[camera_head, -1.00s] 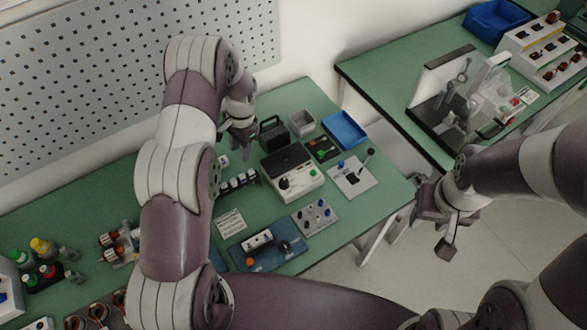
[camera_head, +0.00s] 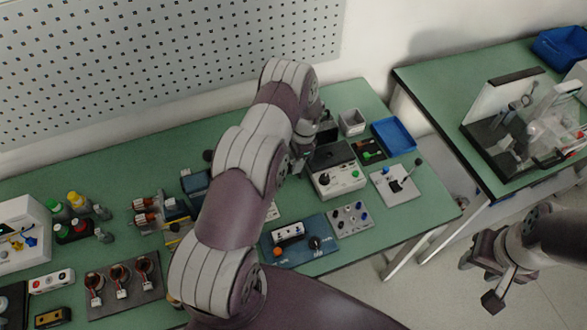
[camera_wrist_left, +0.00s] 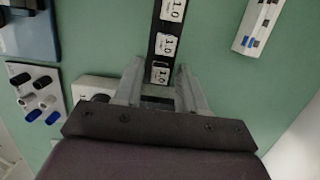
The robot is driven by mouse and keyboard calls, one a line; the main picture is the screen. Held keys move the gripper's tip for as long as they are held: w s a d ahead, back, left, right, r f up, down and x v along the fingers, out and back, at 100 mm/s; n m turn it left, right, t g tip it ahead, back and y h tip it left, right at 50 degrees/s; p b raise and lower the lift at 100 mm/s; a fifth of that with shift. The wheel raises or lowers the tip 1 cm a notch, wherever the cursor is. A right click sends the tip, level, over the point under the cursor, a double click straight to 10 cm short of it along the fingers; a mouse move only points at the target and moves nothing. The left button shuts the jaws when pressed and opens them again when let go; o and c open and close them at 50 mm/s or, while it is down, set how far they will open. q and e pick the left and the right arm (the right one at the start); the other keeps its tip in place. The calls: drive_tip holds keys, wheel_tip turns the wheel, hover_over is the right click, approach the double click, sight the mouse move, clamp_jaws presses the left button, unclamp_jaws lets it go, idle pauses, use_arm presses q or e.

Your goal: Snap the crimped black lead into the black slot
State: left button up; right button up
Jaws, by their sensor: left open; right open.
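My left gripper (camera_head: 298,165) is mostly behind my own forearm in the head view. In the left wrist view its two fingers (camera_wrist_left: 160,88) are apart with nothing held. They point at the near end of a black strip (camera_wrist_left: 152,52) carrying several white blocks marked 1.0; touching or just above, I cannot tell. My right gripper (camera_head: 492,270) is open and empty over the floor, right of the bench. I cannot pick out the crimped black lead or the black slot for sure; part of the bench is hidden by my left arm.
On the green bench stand a grey-white instrument box (camera_head: 337,180), a knob panel (camera_head: 350,219), a blue unit (camera_head: 312,247), a joystick plate (camera_head: 396,184) and a blue tray (camera_head: 411,152). Motors with red-brown windings (camera_head: 147,210) lie left. A pegboard (camera_head: 150,50) is behind.

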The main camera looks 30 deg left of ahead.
use_arm(q)
drive_tip(key=shift+r, duration=0.1)
clamp_jaws()
drive_tip(key=shift+r, duration=0.1)
drive_tip(key=shift+r+p, duration=0.25)
drive_tip(key=shift+p, duration=0.1)
drive_tip(key=shift+r+p, duration=1.5)
drive_tip(key=shift+r, duration=1.05)
